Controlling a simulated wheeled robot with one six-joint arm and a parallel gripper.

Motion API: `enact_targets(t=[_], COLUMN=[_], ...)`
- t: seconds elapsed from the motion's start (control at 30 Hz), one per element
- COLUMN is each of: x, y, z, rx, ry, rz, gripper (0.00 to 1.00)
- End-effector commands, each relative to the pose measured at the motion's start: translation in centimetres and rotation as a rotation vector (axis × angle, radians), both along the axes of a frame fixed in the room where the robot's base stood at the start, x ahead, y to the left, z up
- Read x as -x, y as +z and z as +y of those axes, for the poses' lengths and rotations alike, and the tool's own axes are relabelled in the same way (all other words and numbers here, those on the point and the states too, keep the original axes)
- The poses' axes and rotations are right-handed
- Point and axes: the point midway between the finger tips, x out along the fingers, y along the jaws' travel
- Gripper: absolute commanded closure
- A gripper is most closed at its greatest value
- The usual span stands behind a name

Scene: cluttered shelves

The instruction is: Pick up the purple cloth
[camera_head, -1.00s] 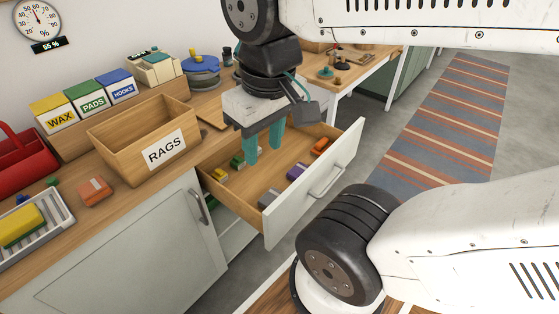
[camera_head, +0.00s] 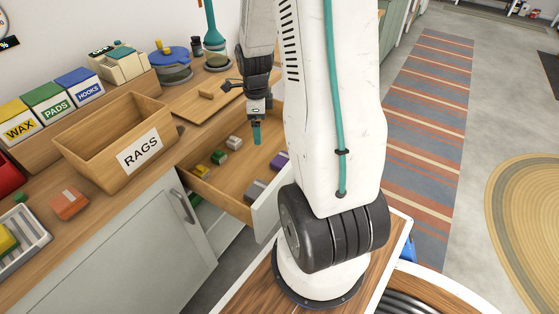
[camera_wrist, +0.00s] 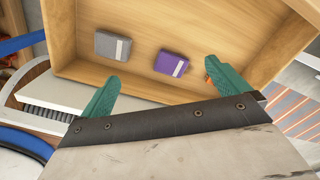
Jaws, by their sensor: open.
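The purple cloth (camera_wrist: 171,63) lies flat as a small folded block with a pale band in the open wooden drawer (camera_wrist: 225,25). In the head view it shows partly (camera_head: 279,160), beside my arm, which hides some of it. My gripper (camera_wrist: 165,85) is open and empty, its teal fingers spread wide on either side of the purple cloth in the wrist picture. In the head view my gripper (camera_head: 256,133) points down over the drawer and is seen nearly edge-on. It appears above the cloth, not touching it.
A grey cloth (camera_wrist: 113,46) lies left of the purple one. Yellow (camera_head: 202,171), green (camera_head: 218,157) and whitish (camera_head: 234,143) blocks lie along the drawer's left side. An orange item (camera_wrist: 208,78) is by the right finger. The RAGS box (camera_head: 100,145) stands on the counter.

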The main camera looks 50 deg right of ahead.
Motion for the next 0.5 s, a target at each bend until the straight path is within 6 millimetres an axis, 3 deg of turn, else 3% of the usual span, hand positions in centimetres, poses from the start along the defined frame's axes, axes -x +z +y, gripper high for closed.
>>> enact_targets(t=[0.03, 0.2, 0.5], x=[0.5, 1.7, 2.3], y=[-2.4, -7.4, -11.3], z=[-1.6, -4.9, -6.1], rx=[-0.010, -0.018, -0.020], ry=[-0.127, -0.449, -0.597], rz=[0.012, 0.016, 0.017], gripper=[0.00, 0.00, 0.00])
